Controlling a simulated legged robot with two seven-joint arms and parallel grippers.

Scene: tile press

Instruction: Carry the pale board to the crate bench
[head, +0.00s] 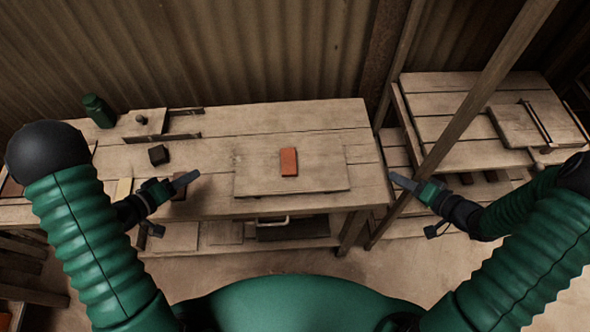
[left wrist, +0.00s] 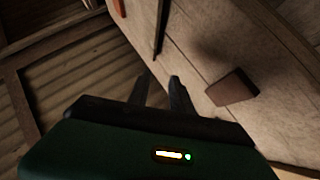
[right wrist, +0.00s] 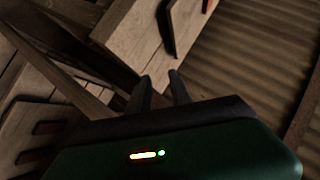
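A pale board (head: 255,182) lies flat near the front right of the wooden bench (head: 235,120), with a small orange-red tile (head: 289,161) on top. My left gripper (head: 186,180) is left of the board, over the bench front, apart from it. My right gripper (head: 403,181) is right of the board, beyond the bench's right end. In the left wrist view (left wrist: 158,88) and right wrist view (right wrist: 160,82) the fingers stand apart with nothing between them. A second bench (head: 440,102) stands at the right; whether it is the crate bench I cannot tell.
A slanting wooden post (head: 470,105) rises between the benches, close to my right gripper. Dark block (head: 158,154) and green bottle (head: 98,110) stand on the left half of the bench. Another board (head: 515,125) with a dark bar lies on the right bench.

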